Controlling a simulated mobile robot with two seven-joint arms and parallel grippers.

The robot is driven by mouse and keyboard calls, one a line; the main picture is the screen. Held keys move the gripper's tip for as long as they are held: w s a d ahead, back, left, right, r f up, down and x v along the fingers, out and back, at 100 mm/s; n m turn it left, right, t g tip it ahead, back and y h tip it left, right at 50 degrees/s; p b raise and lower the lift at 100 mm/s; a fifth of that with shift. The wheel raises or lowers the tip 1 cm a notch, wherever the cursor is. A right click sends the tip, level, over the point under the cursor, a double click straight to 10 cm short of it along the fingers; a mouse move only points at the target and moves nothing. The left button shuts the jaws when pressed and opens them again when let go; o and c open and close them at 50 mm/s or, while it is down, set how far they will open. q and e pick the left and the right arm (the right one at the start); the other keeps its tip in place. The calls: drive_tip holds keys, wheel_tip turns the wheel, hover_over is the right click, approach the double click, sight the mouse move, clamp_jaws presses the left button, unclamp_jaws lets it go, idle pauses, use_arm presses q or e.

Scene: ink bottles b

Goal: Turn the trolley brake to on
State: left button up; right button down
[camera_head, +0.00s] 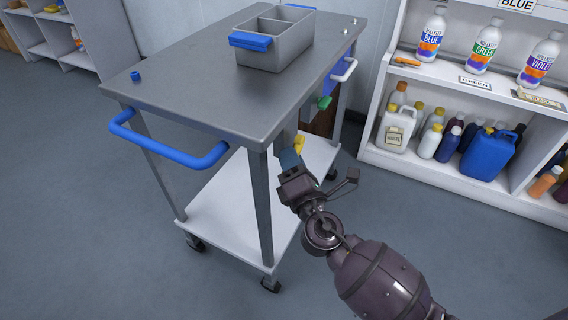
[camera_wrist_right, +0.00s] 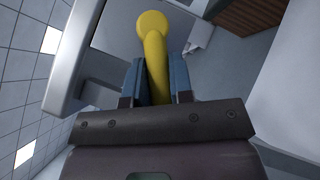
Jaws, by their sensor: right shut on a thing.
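The trolley has a grey top (camera_head: 190,85), a white lower shelf (camera_head: 235,205) and a blue push handle (camera_head: 165,148). A yellow lever (camera_head: 299,143) shows under the right side of the top, just beyond my right gripper (camera_head: 291,158). In the right wrist view the yellow lever (camera_wrist_right: 153,50) runs between the blue fingers of my right gripper (camera_wrist_right: 155,80), which is shut on it. Its round end points away from the gripper. Whether this lever is the brake, and its on or off marking, cannot be read. My left gripper is not in view.
A grey divided tray (camera_head: 275,55) with a blue handle sits on the trolley top. A green part (camera_head: 324,103) shows under the top's right edge. A white shelf unit (camera_head: 440,165) with bottles and jugs stands at right. The floor (camera_head: 95,240) at left is clear.

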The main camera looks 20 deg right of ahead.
drive_tip(key=shift+w+d+f+n+t+y+b, duration=0.15)
drive_tip(key=shift+f+n+t+y+b, duration=0.15)
drive_tip(key=shift+f+n+t+b, duration=0.45)
drive_tip(key=n, duration=0.1)
drive_tip(key=n+t+y, duration=0.1)
drive_tip(key=n, duration=0.1)
drive_tip(key=shift+w+d+t+y+b, duration=0.2)
drive_tip(key=shift+d+t+y+b, duration=0.1)
drive_tip(key=shift+b, duration=0.1)
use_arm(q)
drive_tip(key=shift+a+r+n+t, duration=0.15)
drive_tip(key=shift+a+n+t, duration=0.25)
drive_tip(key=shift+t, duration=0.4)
use_arm(e)
drive_tip(key=shift+w+d+f+n+y, duration=0.1)
drive_tip(key=shift+w+d+n+y, duration=0.25)
drive_tip(key=shift+n+y, duration=1.9)
drive_tip(key=shift+w+d+f+n+y, duration=0.2)
drive_tip(key=shift+d+n+y, duration=0.2)
drive_tip(key=shift+n+y, duration=1.75)
drive_tip(key=shift+w+d+f+n+y, duration=0.1)
drive_tip(key=shift+w+d+n+y, duration=0.25)
drive_tip(key=shift+n+y, duration=1.9)
drive_tip(key=shift+r+n+h, duration=0.1)
drive_tip(key=shift+n+h, duration=0.25)
drive_tip(key=shift+n, duration=0.45)
drive_tip(key=c, duration=1.1)
unclamp_jaws()
drive_tip(key=shift+o, duration=0.4)
drive_tip(key=v, duration=1.1)
